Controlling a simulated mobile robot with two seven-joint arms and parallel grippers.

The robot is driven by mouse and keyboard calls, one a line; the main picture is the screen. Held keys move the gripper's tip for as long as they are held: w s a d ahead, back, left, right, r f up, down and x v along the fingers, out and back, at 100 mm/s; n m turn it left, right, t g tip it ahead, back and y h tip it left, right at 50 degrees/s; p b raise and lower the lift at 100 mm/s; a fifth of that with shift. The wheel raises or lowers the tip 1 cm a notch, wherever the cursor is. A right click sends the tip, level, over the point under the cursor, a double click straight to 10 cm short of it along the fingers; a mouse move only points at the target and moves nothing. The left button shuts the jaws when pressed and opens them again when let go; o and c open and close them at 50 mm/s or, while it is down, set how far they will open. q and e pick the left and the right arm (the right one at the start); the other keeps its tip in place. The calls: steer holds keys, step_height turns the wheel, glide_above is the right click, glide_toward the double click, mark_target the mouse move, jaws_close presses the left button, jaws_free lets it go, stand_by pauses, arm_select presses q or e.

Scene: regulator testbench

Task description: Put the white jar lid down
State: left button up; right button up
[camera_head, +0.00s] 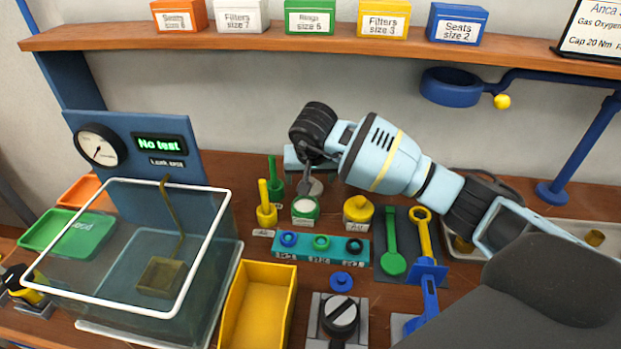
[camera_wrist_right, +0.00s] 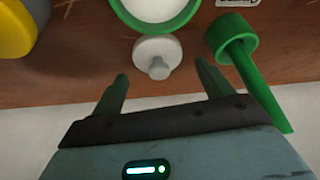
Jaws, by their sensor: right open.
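The white jar lid (camera_wrist_right: 157,57), a round disc with a small knob, lies on the wooden bench just behind an open green jar (camera_head: 305,208) with white contents. In the head view the lid (camera_head: 317,187) is partly hidden by my right gripper (camera_head: 306,184). In the wrist view my right gripper (camera_wrist_right: 161,78) is open, with its fingertips apart on either side of the lid's near end and no visible contact. The green jar (camera_wrist_right: 155,12) is just beyond the lid. My left gripper is not in view.
A green holder with a handle (camera_wrist_right: 233,42) stands close beside the lid. A yellow jar (camera_head: 358,211), a yellow holder (camera_head: 266,211) and a teal ring rack (camera_head: 302,248) crowd the front. A glass tank (camera_head: 215,250) is at left; a shelf (camera_head: 300,43) runs above.

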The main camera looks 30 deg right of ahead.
steer(key=v, duration=1)
steer(key=shift+r, duration=0.3)
steer(key=shift+s, duration=0.1)
